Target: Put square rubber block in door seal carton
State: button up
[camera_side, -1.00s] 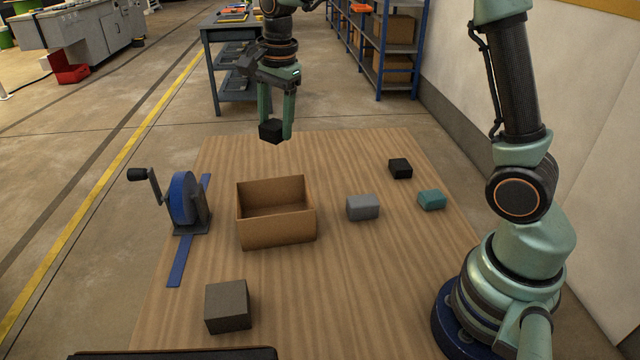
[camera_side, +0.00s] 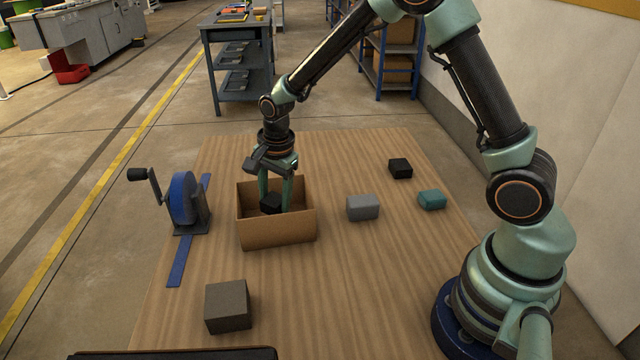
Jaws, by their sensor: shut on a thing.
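The door seal carton (camera_side: 277,231) is an open brown box on the wooden table, left of the middle. My gripper (camera_side: 276,203) points down into it, with its fingers below the level of the carton's back rim. The fingers are shut on a small black block (camera_side: 270,203), which I take to be the square rubber block. The carton's front wall hides the carton floor, so I cannot tell whether the block touches it.
A grey block (camera_side: 362,207), a teal block (camera_side: 432,200) and another black block (camera_side: 400,168) lie to the right of the carton. A blue-wheeled crank device (camera_side: 187,203) stands to its left. A brown-grey block (camera_side: 228,306) is at the front. The table's centre front is clear.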

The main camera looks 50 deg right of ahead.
aim_at(276, 211)
jog(key=shift+f, duration=2.05)
jog(key=shift+f, duration=0.15)
jog(key=o, duration=1.4)
jog(key=r, duration=0.4)
jog(key=s+r, duration=0.1)
jog(key=r, duration=0.7)
jog(key=shift+s+d+r, duration=0.1)
jog(key=shift+s+r, duration=0.1)
jog(key=shift+s, duration=0.1)
jog(key=shift+s+d+r+n+t, duration=0.65)
jog(key=shift+s+r+n, duration=1.25)
jog(key=shift+s+n, duration=0.7)
jog(key=shift+s+d+r+n+t, duration=0.5)
jog(key=shift+s+r+n+t, duration=0.25)
jog(key=shift+s+r+n, duration=1.5)
jog(key=shift+s+d+r+n+t, duration=0.65)
jog(key=shift+s+r+n, duration=0.85)
jog(key=shift+s+n, duration=1.5)
